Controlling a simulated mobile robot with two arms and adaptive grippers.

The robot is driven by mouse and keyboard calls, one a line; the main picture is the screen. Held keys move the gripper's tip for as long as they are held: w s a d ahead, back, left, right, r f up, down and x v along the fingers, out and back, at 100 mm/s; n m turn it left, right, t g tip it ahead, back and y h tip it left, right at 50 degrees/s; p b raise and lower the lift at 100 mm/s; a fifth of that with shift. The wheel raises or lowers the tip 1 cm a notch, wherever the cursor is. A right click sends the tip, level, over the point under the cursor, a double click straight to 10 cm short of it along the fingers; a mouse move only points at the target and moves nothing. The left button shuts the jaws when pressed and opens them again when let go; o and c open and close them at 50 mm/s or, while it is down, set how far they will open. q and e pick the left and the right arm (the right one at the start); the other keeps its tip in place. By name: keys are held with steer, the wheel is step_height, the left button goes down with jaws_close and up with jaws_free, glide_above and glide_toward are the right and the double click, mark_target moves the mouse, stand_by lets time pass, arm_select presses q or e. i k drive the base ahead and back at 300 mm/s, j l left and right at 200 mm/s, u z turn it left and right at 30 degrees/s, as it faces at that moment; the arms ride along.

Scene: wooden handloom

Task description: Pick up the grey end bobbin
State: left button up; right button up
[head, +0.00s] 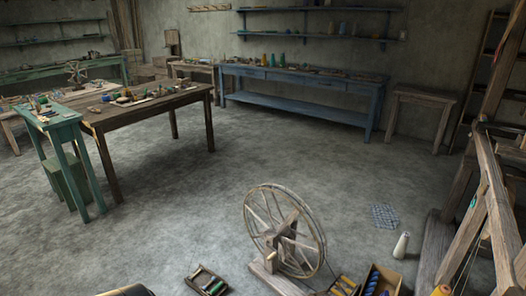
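I cannot single out a grey end bobbin for certain; the bobbins in view are small. A dark wooden holder (197,274) with green and dark bobbins lies on the floor at the bottom, left of the spinning wheel. A small tray with yellowish bobbins (346,282) lies right of the wheel, partly cut by the lower edge. Beside it is an open wooden box (396,278) with blue and other bobbins.
A wooden spinning wheel (285,232) stands at front centre. A pale cone (401,246) and a blue checked cloth (385,216) lie right of it, near the loom frame (492,200). Tables, including a brown one (150,108), stand further back. The middle floor is clear.

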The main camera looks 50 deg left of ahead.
mark_target(202, 268)
steer(key=u, duration=1.45)
steer(key=i+j+u, duration=0.25)
steer(key=j, duration=0.25)
steer(key=i+j+u, duration=0.3)
steer(key=j, duration=0.15)
